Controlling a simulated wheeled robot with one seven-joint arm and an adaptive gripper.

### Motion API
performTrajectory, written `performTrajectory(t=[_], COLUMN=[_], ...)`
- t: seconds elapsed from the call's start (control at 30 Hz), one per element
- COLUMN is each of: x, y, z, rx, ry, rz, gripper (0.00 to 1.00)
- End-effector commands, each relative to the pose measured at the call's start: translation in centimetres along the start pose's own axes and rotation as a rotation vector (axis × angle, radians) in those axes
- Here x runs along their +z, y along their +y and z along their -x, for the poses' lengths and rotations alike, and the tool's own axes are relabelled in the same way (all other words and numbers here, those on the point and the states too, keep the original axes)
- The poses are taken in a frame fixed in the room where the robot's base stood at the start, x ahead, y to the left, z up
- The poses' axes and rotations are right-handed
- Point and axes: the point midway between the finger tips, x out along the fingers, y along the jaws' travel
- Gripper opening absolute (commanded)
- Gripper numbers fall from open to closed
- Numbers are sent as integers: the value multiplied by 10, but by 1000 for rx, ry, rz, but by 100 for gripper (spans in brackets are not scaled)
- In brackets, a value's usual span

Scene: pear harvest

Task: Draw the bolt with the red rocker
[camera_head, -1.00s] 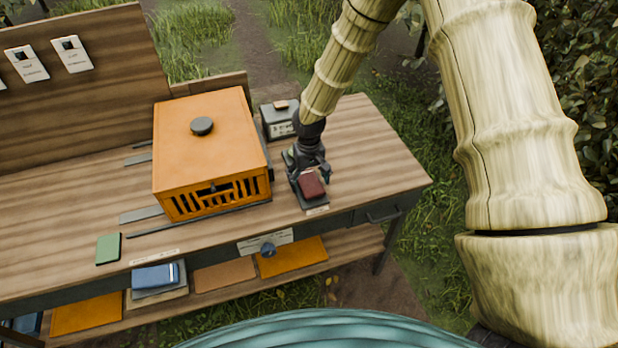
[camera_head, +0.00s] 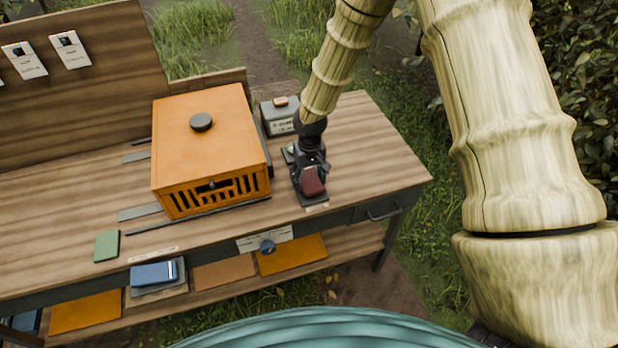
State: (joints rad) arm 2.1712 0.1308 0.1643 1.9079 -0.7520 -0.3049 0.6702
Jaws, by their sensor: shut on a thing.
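The red rocker (camera_head: 312,182) sits on a small dark base (camera_head: 313,199) on the bench, right of the orange box. My gripper (camera_head: 311,179) points down over the rocker. Its fingers are shut on the rocker's sides, and the gripper hides the rocker's far part. A bolt cannot be made out for certain. A small dark fitting (camera_head: 212,186) shows at the upper middle of the box's slotted front.
The orange box (camera_head: 205,150) with a dark knob stands left of my gripper. A small grey box (camera_head: 279,119) stands behind it. A green block (camera_head: 107,245) lies at the left front. The bench's right end is clear.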

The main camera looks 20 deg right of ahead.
Motion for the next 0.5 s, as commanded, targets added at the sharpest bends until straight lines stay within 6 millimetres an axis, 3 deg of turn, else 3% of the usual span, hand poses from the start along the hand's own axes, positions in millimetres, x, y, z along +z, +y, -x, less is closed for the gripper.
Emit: performTrajectory(t=[0.5], x=[6], y=[-1], z=[-7], rx=[1], ry=[180], rz=[3], gripper=[35])
